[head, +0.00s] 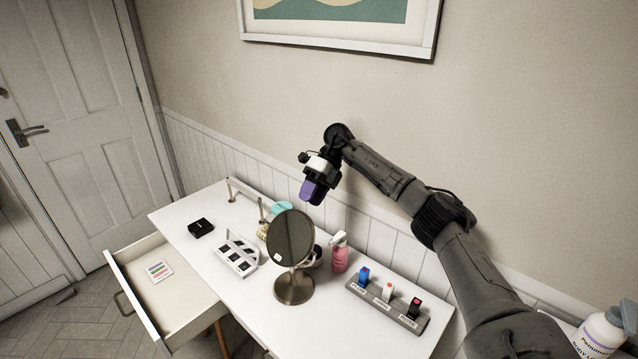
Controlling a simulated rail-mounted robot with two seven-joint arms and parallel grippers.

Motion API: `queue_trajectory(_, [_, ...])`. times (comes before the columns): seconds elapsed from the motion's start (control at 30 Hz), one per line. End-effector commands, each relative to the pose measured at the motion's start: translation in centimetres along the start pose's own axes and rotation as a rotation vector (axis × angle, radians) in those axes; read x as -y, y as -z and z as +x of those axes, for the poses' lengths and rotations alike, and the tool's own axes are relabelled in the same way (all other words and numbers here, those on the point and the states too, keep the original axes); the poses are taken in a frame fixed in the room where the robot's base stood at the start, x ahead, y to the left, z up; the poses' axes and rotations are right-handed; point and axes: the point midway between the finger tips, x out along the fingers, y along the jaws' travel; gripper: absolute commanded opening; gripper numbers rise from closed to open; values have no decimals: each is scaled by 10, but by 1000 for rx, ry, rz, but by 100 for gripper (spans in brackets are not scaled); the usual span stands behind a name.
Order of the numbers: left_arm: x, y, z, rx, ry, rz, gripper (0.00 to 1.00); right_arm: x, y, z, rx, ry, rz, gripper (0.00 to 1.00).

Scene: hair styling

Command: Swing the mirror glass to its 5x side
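The round mirror (290,236) stands upright on a bronze-coloured base (294,288) on the white table. Its dark glass faces toward me, with a small pale label at its lower left edge; I cannot read it. My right gripper (313,192) hangs above and behind the mirror, slightly to its right, and does not touch it. A purple part shows at the gripper's end; I cannot tell whether its fingers are open or shut. My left gripper is not in view.
A pink spray bottle (340,254) stands right of the mirror. A grey rack (388,306) with several coloured items lies farther right. A white holder (238,256) and a black box (200,228) are on the left. An open drawer (160,297) juts out at the left front.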

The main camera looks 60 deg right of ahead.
Motion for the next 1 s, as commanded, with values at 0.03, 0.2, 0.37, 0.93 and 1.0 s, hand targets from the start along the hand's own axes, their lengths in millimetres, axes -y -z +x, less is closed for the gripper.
queue_trajectory(0.03, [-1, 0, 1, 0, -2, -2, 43, -1, -1, -9, 4, -2, -1, 38])
queue_trajectory(0.2, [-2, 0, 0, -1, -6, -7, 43, -1, -1, -31, 2, -2, 0, 38])
queue_trajectory(0.37, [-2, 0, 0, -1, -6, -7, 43, -1, -1, -44, 1, 0, 0, 38])
queue_trajectory(0.93, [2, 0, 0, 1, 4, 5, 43, -2, 0, -52, 1, -1, -3, 30])
queue_trajectory(1.0, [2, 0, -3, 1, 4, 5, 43, -8, -1, -58, 11, -5, -12, 23])
